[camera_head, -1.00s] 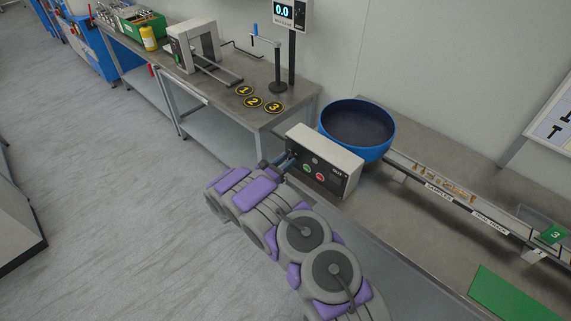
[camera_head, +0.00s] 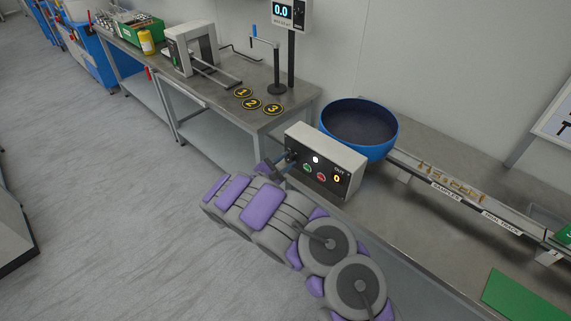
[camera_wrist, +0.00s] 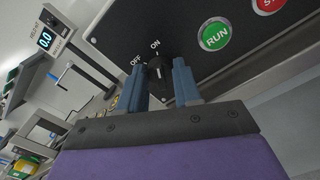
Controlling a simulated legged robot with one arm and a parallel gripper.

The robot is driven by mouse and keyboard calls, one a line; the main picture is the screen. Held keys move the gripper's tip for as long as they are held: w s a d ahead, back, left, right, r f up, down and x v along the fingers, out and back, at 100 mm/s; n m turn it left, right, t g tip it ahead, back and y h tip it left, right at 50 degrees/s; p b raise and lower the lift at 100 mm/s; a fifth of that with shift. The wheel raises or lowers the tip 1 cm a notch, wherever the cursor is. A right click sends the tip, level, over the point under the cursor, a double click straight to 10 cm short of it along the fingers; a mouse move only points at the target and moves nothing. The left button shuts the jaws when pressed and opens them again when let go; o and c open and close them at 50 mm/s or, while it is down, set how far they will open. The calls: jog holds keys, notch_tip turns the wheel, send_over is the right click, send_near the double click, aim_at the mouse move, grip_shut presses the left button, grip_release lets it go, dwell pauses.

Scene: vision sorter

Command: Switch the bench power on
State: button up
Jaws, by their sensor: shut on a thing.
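The control box (camera_head: 345,155) has a dark front panel with a green RUN button (camera_head: 307,168), a red button (camera_head: 321,176), a lit white lamp (camera_head: 316,159) and a yellow "0" display (camera_head: 337,178). In the wrist view, the black rotary knob (camera_wrist: 158,68) sits between OFF and ON labels, with its pointer toward ON. My gripper (camera_wrist: 164,78) is shut on this knob, one blue finger on each side. In the head view, my gripper (camera_head: 281,162) is at the box's left end and hides the knob.
A blue bowl (camera_head: 388,148) stands behind the box, with a labelled track (camera_head: 448,186) running right from it. A green mat (camera_head: 520,298) lies at lower right. The left bench holds numbered discs (camera_head: 251,103) and a crank stand (camera_head: 277,86).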

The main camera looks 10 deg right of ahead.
jog(key=shift+a+f, duration=0.1)
dwell(0.3)
jog(key=o, duration=1)
jog(key=p+v, duration=0.3)
jog(key=v, duration=1.4)
jog(key=shift+a, duration=0.25)
jog(key=shift+s, duration=0.1)
